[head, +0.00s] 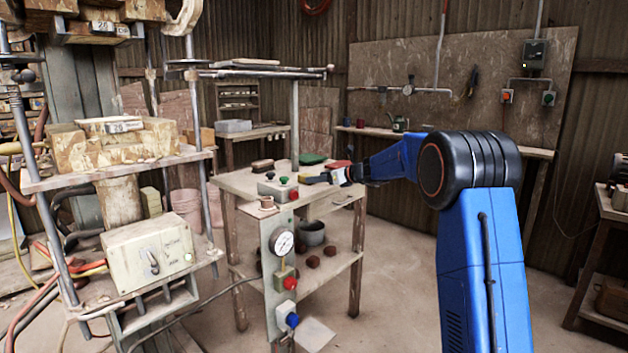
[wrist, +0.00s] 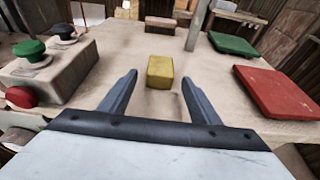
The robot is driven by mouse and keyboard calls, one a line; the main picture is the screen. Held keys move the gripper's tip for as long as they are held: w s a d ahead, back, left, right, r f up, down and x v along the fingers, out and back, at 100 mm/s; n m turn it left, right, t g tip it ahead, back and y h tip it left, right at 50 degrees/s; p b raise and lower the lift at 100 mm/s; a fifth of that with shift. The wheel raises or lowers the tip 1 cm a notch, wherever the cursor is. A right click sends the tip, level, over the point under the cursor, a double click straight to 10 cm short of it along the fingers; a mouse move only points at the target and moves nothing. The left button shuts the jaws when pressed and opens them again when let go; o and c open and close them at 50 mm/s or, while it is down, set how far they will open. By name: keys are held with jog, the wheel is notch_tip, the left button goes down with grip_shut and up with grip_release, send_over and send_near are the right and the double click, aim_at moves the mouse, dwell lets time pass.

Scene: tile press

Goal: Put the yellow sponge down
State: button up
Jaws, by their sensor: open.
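The yellow sponge (wrist: 160,72) rests on the wooden tabletop (wrist: 118,60), straight ahead of my gripper (wrist: 160,84) in the wrist view.
A red pad (wrist: 281,93) and a green pad (wrist: 233,44) lie to the right. A metal post (wrist: 197,25) rises behind the sponge.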

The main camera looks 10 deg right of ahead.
jog(key=v, duration=0.8)
jog(key=s+a+f+n+g+h, duration=0.1)
jog(key=s+a+n+g, duration=0.45)
jog(key=s, duration=1.05)
jog(key=s+a+f+n+t+h, duration=0.1)
jog(key=s+a+n, duration=0.2)
jog(key=s+n, duration=0.95)
jog(key=s+d+f+n+h, duration=0.2)
jog(key=s+d+f+n, duration=0.1)
jog(key=s, duration=0.8)
jog(key=s+d+f+n+g+h, duration=0.1)
jog(key=s+f, duration=0.5)
jog(key=s, duration=0.6)
jog(key=s+d+f+n+g+h, duration=0.1)
jog(key=s+d+f+n+h, duration=0.2)
jog(key=s, duration=0.9)
notch_tip(320, 180, down, 2)
jog(key=d+n, duration=0.1)
jog(key=n, duration=0.2)
jog(key=shift+s+d+n+h, duration=0.2)
jog(key=shift+d+n+h, duration=0.1)
jog(key=shift+d+n, duration=0.1)
jog(key=shift+g, duration=0.25)
jog(key=shift+c, duration=0.5)
